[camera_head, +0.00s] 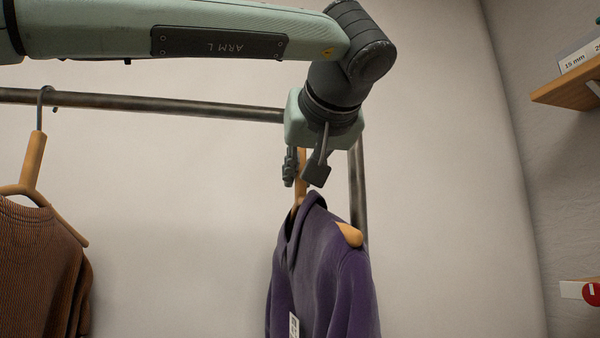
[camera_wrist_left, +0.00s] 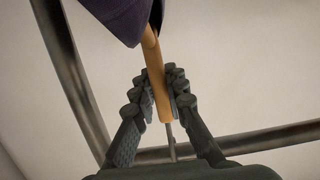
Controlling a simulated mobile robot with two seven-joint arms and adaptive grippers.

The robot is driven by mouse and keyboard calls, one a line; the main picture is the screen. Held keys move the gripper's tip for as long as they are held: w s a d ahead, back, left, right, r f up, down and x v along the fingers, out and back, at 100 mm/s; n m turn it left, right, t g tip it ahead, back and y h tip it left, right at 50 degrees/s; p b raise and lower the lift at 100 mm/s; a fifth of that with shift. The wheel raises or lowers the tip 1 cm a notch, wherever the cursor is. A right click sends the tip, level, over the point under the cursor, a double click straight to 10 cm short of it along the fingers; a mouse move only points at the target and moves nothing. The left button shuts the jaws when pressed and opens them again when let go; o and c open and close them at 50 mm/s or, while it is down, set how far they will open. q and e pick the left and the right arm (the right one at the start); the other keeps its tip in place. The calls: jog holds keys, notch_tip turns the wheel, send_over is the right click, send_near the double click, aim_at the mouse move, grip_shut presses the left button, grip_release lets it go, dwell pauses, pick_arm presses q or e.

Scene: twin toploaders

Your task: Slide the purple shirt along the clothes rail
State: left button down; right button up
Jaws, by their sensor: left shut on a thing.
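The purple shirt (camera_head: 318,270) hangs on a wooden hanger (camera_head: 355,236) near the right end of the clothes rail (camera_head: 180,105). My left gripper (camera_head: 305,172) is shut on the hanger's wooden neck, just above the collar. In the left wrist view the fingers (camera_wrist_left: 160,95) close on both sides of the wooden neck (camera_wrist_left: 155,75), with part of the purple shirt (camera_wrist_left: 115,15) at the top. The hook meets the rail behind my wrist, so that contact is hidden in the head view. My right gripper is not in view.
A brown shirt (camera_head: 40,270) hangs from the rail at the far left, with a wide free stretch of rail between it and the purple shirt. The rail's upright post (camera_head: 358,190) stands just right of my gripper. Wooden shelves (camera_head: 570,90) are on the right wall.

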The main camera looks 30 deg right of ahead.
pick_arm(q)
jog(key=shift+f, duration=0.15)
jog(key=c, duration=1.5)
grip_release()
jog(key=shift+o, duration=0.2)
jog(key=v, duration=1.2)
jog(key=shift+a, duration=0.1)
jog(key=s+a, duration=0.3)
jog(key=s, duration=0.6)
jog(key=shift+s, duration=0.25)
